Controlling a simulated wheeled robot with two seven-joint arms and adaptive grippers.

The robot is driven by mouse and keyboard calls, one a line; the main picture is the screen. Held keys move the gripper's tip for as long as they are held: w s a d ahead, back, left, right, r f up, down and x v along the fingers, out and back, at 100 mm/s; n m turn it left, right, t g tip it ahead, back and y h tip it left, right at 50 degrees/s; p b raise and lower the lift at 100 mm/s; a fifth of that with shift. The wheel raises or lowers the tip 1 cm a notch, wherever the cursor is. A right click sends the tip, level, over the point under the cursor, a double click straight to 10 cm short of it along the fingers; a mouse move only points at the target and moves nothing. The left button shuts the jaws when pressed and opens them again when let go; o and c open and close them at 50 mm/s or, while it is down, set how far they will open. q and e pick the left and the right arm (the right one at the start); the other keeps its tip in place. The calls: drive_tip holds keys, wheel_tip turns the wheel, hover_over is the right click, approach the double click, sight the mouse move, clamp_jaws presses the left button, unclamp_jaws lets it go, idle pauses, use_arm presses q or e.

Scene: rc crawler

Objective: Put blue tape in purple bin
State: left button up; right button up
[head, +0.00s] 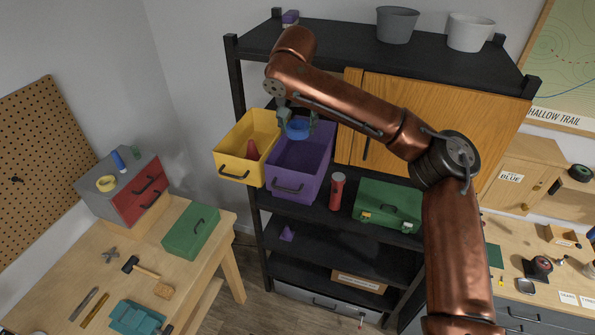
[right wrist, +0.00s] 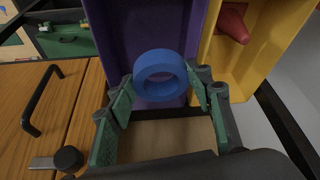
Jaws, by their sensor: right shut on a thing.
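My right gripper (head: 296,118) is shut on the blue tape (head: 299,131), a ring held between the fingers. The right wrist view also shows the tape (right wrist: 160,57) between the green finger pads of my gripper (right wrist: 162,95). The purple bin (head: 290,186) is an open box with a black handle, on a shelf of the dark rack. The tape is over the rear part of the bin's opening; its exact height above the floor of the bin is hard to tell. The bin's purple inside (right wrist: 120,30) shows behind the tape in the right wrist view. My left gripper is not in view.
A yellow bin (head: 240,169) with a red cone (head: 252,151) stands left beside the purple bin. A red can (head: 336,192) and a green box (head: 389,205) stand to its right. Wooden cabinet doors (head: 455,121) are behind my arm. The top shelf (head: 340,43) is above.

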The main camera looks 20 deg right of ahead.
sight(302, 138)
drive_tip(key=shift+s+d+f+b, duration=0.25)
drive_tip(key=shift+s+f+b, duration=0.05)
drive_tip(key=shift+s+f, duration=0.15)
drive_tip(key=shift+s+d+f+b, duration=0.2)
drive_tip(key=shift+s+f+b, duration=0.1)
drive_tip(key=shift+f, duration=0.15)
drive_tip(key=shift+b+x, duration=0.45)
drive_tip(key=shift+x, duration=0.7)
wheel_tip(302, 138, down, 6)
drive_tip(key=shift+s+a+r+p, duration=0.1)
drive_tip(key=shift+s+p, duration=0.05)
drive_tip(key=shift+p, duration=0.4)
drive_tip(key=shift+a+f, duration=0.1)
drive_tip(key=shift+f, duration=0.65)
wheel_tip(302, 138, down, 2)
drive_tip(key=shift+f+p, duration=0.1)
drive_tip(key=shift+p, duration=0.25)
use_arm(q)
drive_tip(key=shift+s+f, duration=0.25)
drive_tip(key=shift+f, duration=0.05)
use_arm(e)
drive_tip(key=shift+f, duration=0.4)
drive_tip(key=shift+f, duration=0.1)
drive_tip(key=o, duration=0.8)
drive_tip(key=shift+c, duration=0.2)
drive_tip(key=shift+o, duration=0.5)
